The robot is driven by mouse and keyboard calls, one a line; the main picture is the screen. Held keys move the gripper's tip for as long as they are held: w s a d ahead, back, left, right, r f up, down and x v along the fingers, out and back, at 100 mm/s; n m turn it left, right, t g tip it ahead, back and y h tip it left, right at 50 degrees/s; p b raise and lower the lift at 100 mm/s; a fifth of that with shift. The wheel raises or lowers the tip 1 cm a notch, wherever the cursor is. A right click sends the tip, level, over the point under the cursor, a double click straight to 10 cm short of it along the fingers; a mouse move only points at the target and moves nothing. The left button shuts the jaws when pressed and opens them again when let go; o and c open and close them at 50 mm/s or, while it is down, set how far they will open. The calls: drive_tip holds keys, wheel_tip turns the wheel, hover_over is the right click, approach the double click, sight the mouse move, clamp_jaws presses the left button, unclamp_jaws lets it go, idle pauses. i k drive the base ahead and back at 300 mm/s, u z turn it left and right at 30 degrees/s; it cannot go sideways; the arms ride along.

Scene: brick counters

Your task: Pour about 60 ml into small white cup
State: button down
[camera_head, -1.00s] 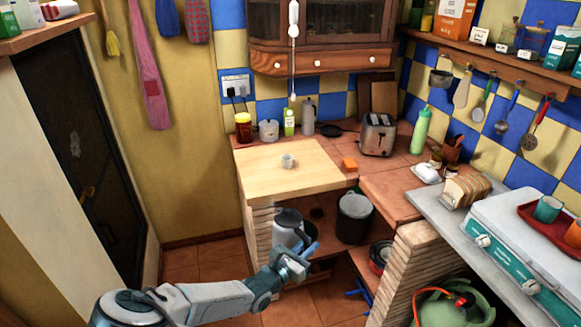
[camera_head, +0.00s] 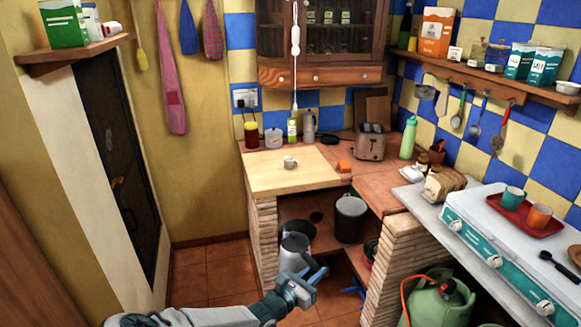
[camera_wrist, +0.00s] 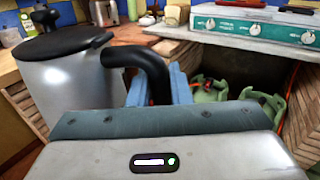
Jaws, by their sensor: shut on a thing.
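The small white cup (camera_head: 290,163) stands upright on the pale wooden worktop at the left counter. My gripper (camera_head: 314,274) is shut on the black handle of a silver metal jug (camera_head: 294,249). The wrist view shows the jug (camera_wrist: 75,95) close up, with its dark lid and curved handle (camera_wrist: 150,62) between my blue fingers (camera_wrist: 178,88). The jug looks about upright, in front of the counter and lower than its top in the head view. Its inside is hidden by the lid.
The worktop (camera_head: 275,180) is clear around the cup. Brick supports (camera_head: 402,255) flank open shelves below. A green gas bottle (camera_head: 440,302) is at the lower right.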

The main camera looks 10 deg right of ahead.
sight(291, 163)
drive_tip(key=k, duration=0.55)
drive_tip(key=z, duration=0.35)
drive_tip(key=i, duration=0.5)
drive_tip(key=z, duration=0.6)
drive_tip(key=i, duration=1.6)
drive_tip(key=u, duration=1.2)
drive_tip(key=i, duration=0.45)
drive_tip(key=u, duration=0.4)
